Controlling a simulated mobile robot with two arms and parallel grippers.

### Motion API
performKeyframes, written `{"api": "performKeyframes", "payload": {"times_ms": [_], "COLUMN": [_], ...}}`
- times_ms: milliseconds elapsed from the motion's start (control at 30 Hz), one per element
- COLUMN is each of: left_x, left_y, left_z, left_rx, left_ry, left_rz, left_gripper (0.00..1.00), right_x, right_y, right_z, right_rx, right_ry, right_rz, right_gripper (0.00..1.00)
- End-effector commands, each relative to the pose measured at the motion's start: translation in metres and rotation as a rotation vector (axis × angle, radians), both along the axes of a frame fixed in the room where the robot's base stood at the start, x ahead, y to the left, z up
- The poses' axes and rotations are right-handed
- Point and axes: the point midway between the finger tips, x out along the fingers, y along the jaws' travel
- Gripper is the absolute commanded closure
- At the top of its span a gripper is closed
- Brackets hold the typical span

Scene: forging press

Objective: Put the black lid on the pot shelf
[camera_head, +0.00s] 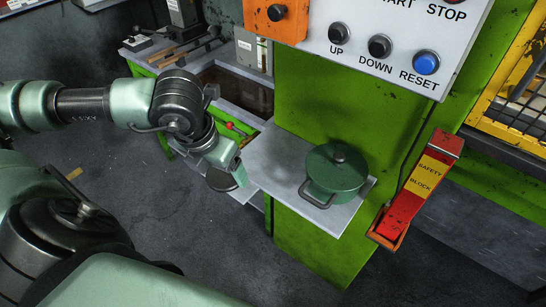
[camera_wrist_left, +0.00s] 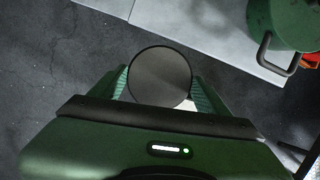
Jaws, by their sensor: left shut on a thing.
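The black lid (camera_wrist_left: 160,78) is a small dark disc held between the two fingers of my left gripper (camera_wrist_left: 160,92) in the left wrist view. In the head view, the lid (camera_head: 222,180) shows under my left gripper (camera_head: 229,172), at the left edge of the grey pot shelf (camera_head: 270,160). I cannot tell whether it touches the shelf. A green pot (camera_head: 337,175) with a green lid and a dark knob stands on the right part of the shelf. The pot's side also shows at the upper right in the left wrist view (camera_wrist_left: 285,22). My right gripper is not in view.
The shelf joins a green press column (camera_head: 320,110) with a button panel (camera_head: 385,38) above. A red and yellow safety block (camera_head: 425,178) hangs at the right. A bench with tools (camera_head: 180,50) stands behind. The shelf's left part is bare.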

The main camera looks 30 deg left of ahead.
Motion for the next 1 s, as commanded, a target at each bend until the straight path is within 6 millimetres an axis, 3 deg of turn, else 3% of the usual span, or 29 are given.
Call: {"api": "performKeyframes", "payload": {"times_ms": [367,800,1000], "left_x": [0.061,0.167,0.167], "left_y": [-0.008,-0.014,-0.013], "left_z": [0.006,0.005,-0.024], "left_rx": [-0.008,-0.003,0.001], "left_ry": [-0.001,-0.001,0.003], "left_rz": [-0.001,0.000,0.000], "left_gripper": [0.64,0.64,0.64], "right_x": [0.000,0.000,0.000], "right_y": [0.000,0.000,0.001], "right_z": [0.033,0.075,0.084], "right_rx": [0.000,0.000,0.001], "right_ry": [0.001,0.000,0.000], "right_rz": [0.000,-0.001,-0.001], "right_gripper": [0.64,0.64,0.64]}}
